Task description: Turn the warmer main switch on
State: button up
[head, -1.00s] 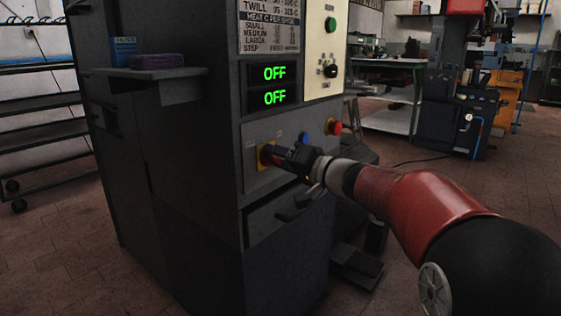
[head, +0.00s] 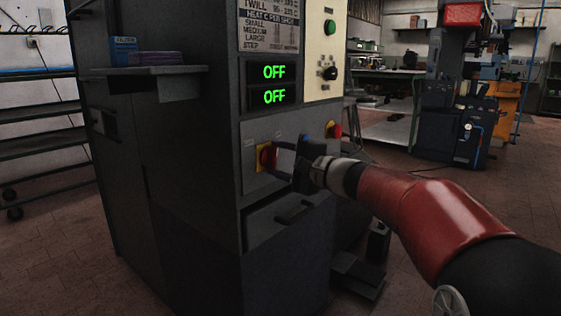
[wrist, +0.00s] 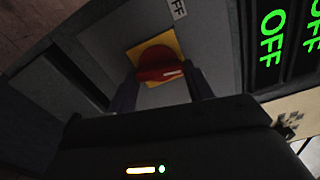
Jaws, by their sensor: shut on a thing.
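The main switch is a red rotary knob (head: 266,157) on a yellow plate, low on the dark machine's front panel. In the wrist view the red knob (wrist: 158,66) sits between my two dark fingers, its white mark toward the right, with an OFF label beside the plate. My gripper (head: 278,155) reaches the panel from the right and is shut on the knob. Its finger contact is partly hidden by the gripper body. The two displays (head: 273,84) above both read OFF in green.
A red button (head: 335,131) on a yellow base is just right of my gripper. A drawer-like handle (head: 294,212) juts out below. A shelf (head: 150,72) with boxes projects on the machine's left. A pedal (head: 357,272) stands on the floor at right.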

jog(key=shift+f+m+p, duration=0.15)
jog(key=shift+m+p, duration=0.2)
jog(key=shift+m, duration=1.25)
jog(key=shift+f+m+p, duration=0.1)
jog(key=shift+m+p, duration=0.25)
jog(key=shift+m, duration=1.25)
jog(key=o, duration=1)
jog(key=v, duration=0.8)
jog(key=shift+a, duration=0.1)
